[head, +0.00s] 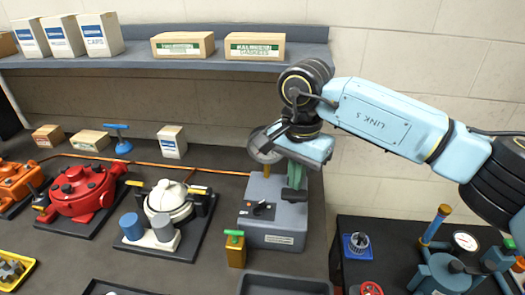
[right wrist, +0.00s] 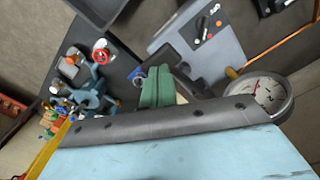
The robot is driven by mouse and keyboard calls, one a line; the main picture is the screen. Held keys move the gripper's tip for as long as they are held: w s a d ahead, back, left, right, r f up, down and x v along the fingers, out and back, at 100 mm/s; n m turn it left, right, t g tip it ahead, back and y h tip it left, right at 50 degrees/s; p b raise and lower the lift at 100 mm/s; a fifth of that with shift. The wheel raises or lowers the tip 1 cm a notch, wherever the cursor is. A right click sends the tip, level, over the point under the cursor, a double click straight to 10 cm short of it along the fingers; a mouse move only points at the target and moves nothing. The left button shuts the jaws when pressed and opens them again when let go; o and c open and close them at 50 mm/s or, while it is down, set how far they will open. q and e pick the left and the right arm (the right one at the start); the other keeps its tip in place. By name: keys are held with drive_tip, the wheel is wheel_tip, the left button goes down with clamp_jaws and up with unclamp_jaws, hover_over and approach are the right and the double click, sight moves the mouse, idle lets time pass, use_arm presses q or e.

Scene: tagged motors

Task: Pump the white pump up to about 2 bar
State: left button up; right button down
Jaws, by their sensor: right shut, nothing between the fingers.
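The white pump (head: 168,198) sits on a black base plate, with two blue cylinders in front of it. To its right stands a grey box (head: 272,228) with a dark switch; its top also shows in the right wrist view (right wrist: 222,55). A round gauge (head: 264,146) is behind my right gripper, partly hidden; its white dial shows in the right wrist view (right wrist: 268,93), but I cannot read it. My right gripper (head: 294,186) points down over the back right of the grey box, its green fingers shut and empty. My left gripper is not in view.
A red pump (head: 82,190) and an orange one (head: 18,182) stand further left. An orange hose (head: 215,169) runs along behind. A shelf (head: 200,64) with boxes hangs above. A green-topped brown block (head: 235,250) stands in front of the grey box. A lower right table holds a blue device (head: 440,275).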

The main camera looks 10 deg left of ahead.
sight(295, 193)
drive_tip(key=shift+f, duration=0.1)
idle(0.3)
drive_tip(key=shift+f+b, duration=2.8)
drive_tip(key=shift+f, duration=0.65)
drive_tip(key=shift+r+p, duration=1.2)
drive_tip(key=shift+r, duration=1.3)
drive_tip(key=shift+f, duration=0.25)
drive_tip(key=shift+f+b, duration=2)
drive_tip(key=shift+f, duration=0.25)
drive_tip(key=shift+r+p, duration=1.35)
drive_tip(key=shift+r, duration=1.1)
drive_tip(key=shift+f, duration=0.1)
